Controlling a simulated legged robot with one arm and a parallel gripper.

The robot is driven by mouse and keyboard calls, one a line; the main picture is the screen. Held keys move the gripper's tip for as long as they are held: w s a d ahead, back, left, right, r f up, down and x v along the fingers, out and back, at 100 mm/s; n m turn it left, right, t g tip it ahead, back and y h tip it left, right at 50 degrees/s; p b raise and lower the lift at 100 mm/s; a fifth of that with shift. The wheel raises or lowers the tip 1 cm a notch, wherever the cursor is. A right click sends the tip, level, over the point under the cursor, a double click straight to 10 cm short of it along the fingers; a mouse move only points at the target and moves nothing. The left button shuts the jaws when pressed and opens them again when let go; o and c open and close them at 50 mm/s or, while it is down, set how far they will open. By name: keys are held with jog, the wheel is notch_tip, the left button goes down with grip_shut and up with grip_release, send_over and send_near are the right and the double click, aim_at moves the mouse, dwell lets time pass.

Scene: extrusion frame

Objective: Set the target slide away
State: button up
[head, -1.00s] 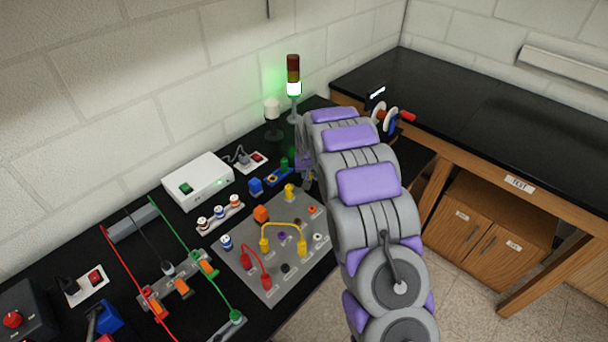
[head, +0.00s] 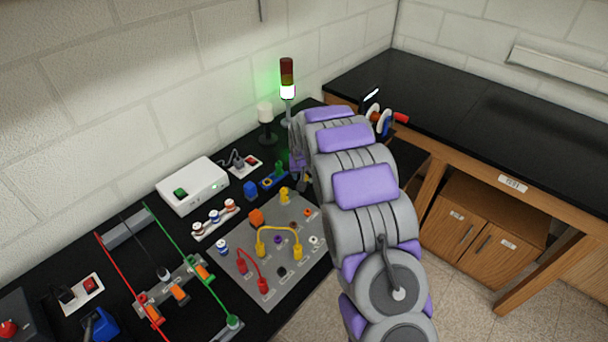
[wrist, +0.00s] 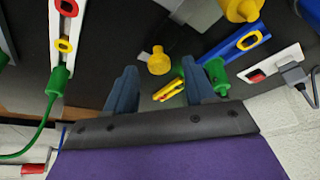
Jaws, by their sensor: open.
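I cannot tell any thing apart as the target slide in these views. My gripper (wrist: 160,78) is open in the wrist view, with its two blue-grey fingers apart. A small yellow piece with a slot (wrist: 168,92) shows between the fingers; I cannot tell how far below them it is. A yellow knob (wrist: 158,62) is just beyond it. A green plug (wrist: 217,77) is right beside the right finger. In the head view my gripper (head: 299,178) is mostly hidden by my arm, near the back right of the grey plug board.
The grey plug board (head: 254,287) carries several coloured plugs and wires. A white box (head: 192,186), a light tower (head: 287,90) and a white-topped lamp (head: 265,114) stand near the wall. In the wrist view, a blue strip (wrist: 232,46) lies near the green plug. The right bench top is largely clear.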

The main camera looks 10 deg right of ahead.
jog(key=p+v, duration=0.2)
jog(key=v, duration=1.3)
jog(key=shift+r, duration=0.25)
jog(key=shift+s+a, duration=0.1)
jog(key=shift+s, duration=0.05)
